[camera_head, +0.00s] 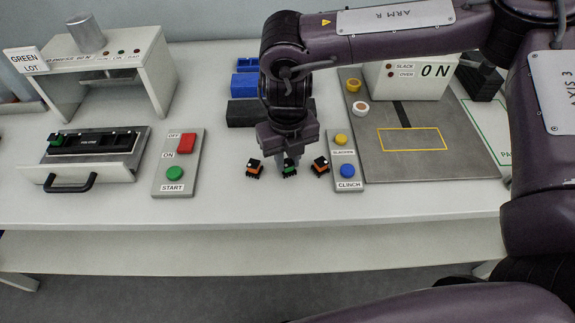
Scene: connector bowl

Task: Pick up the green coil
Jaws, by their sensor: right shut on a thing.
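The green coil (290,170) is a small black block with a green part, low at the middle of the white table. My right gripper (288,160) comes down over it from above and is shut on it. An orange and black coil (254,168) sits just to its left, and another orange and black coil (320,166) just to its right. I cannot tell whether the green coil touches the table. My left gripper is not in view.
A button box (179,165) stands to the left, and a blue and yellow button panel (345,165) to the right. A tray (95,155) with a green and black piece lies at the left. Blue and black blocks (243,86) stand behind my gripper. A grey mat (440,160) lies at the right.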

